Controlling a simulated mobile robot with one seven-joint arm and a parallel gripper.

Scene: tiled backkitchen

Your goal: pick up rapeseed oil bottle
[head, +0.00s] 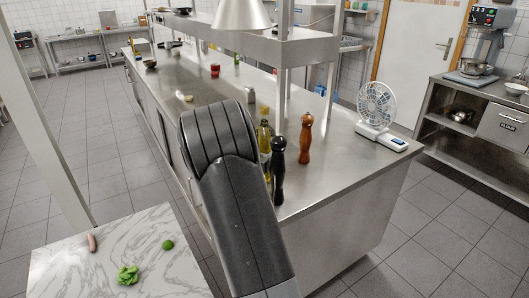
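A bottle with yellow oil (264,140) stands upright near the front edge of the steel counter (340,165). It seems to be the rapeseed oil bottle, but no label is readable. My dark arm covers its left side, and a black mill stands close in front of its right side. My arm reaches up from the bottom of the head view and bends over just left of the bottle. My gripper is hidden behind the arm, so its distance from the bottle and its opening cannot be seen.
The black mill (278,172) and a brown wooden mill (305,139) stand right of the bottle. A white fan (378,105) is farther right. Shelf posts and an overhead shelf (280,45) rise behind. A marble table (75,270) with vegetables is at lower left.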

